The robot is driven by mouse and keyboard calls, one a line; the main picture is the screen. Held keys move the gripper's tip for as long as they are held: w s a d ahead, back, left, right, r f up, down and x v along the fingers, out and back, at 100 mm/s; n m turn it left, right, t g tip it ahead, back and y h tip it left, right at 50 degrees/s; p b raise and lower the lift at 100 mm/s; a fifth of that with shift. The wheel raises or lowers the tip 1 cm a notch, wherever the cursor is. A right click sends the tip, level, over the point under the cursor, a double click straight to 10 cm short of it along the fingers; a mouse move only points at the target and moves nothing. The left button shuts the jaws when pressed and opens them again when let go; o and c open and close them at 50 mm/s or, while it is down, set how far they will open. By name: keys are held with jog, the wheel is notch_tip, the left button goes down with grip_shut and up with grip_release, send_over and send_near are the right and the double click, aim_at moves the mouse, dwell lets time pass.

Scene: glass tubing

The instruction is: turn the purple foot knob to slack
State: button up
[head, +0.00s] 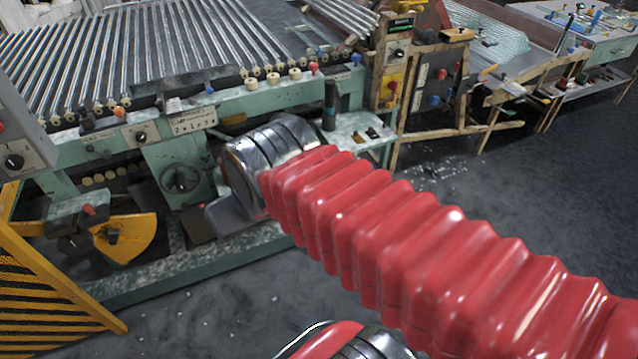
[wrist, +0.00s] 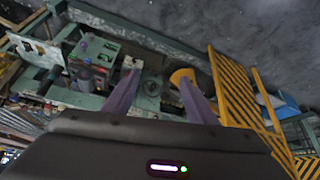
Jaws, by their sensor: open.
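I cannot make out a purple foot knob for certain in either view. A dark purplish patch (wrist: 82,46) shows on the machine at the upper left of the wrist view, too small to identify. My gripper (wrist: 158,76) is open and empty, its two long fingers spread apart and pointing at the machine's front. A dark round handwheel (wrist: 151,88) shows between the fingers, apparently beyond them. In the head view the handwheel (head: 180,178) is on the green machine's front (head: 160,150). My red-sleeved arm hides part of the machine there, and the fingers are not clearly visible.
A yellow quadrant plate (head: 128,238) sits low on the machine, beside a black knob (head: 75,243). A yellow-and-black striped guard (head: 45,290) stands at the left; it shows right of my fingers in the wrist view (wrist: 240,95). Dark floor is open in front.

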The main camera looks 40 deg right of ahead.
jog(key=w+d+f+m+t+h, duration=0.15)
jog(key=w+d+f, duration=0.25)
jog(key=w+d, duration=0.75)
jog(key=w+d+f+n+t+h, duration=0.1)
jog(key=w+d+f+t+h, duration=0.15)
jog(key=w+d, duration=0.85)
jog(key=w+d+f+t, duration=0.1)
jog(key=w+d+f, duration=0.4)
jog(key=w+f, duration=0.3)
jog(key=d+f+t, duration=0.1)
jog(key=d+f, duration=0.4)
jog(key=f, duration=0.3)
jog(key=d+f+t, duration=0.2)
jog(key=d+f, duration=0.3)
jog(key=f, duration=0.3)
jog(key=s+d+f+m+t, duration=0.1)
jog(key=s+f+m+t, duration=0.1)
jog(key=s+f, duration=1)
notch_tip(320, 180, down, 2)
jog(key=shift+d+f+m+t+h, duration=0.15)
jog(key=shift+d+m+t+h, duration=0.25)
jog(key=shift+t, duration=0.3)
